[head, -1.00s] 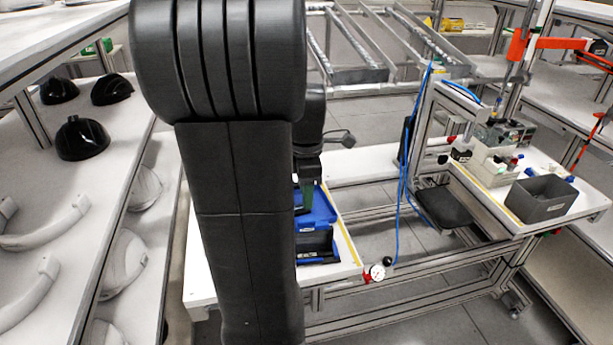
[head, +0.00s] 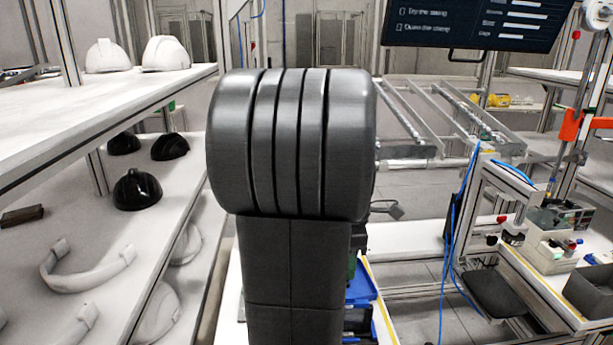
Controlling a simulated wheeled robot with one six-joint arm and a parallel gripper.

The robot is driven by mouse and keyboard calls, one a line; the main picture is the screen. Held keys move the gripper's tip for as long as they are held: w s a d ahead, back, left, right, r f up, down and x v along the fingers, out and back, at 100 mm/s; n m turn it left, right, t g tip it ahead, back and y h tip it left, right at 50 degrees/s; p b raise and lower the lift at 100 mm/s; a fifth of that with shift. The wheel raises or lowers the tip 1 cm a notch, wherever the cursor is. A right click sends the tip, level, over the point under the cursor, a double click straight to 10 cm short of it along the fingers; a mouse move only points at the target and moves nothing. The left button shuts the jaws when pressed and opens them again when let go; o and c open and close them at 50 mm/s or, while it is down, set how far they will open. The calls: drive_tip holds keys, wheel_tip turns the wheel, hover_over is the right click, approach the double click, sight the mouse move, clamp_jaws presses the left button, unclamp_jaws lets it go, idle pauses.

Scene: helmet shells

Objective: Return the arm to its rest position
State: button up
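My own dark grey arm fills the middle of the head view, upright, with a thick ribbed joint at its top. It hides most of what lies behind it. Only a dark sliver of my gripper (head: 357,243) shows past the arm's right edge, above the blue bin (head: 362,285) on the white table. Its fingers are hidden, so I cannot see whether they are open or whether they hold anything.
Shelves on the left hold black helmet shells (head: 137,189), curved white parts (head: 88,268) and white helmets (head: 165,53). At right are a workbench with a grey bin (head: 592,290) and hanging blue cables (head: 453,235). A metal roller rack (head: 440,110) stands behind.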

wheel_tip(320, 180, down, 11)
drive_tip(key=shift+f, duration=0.1)
drive_tip(key=shift+r, duration=0.3)
drive_tip(key=shift+f, duration=0.1)
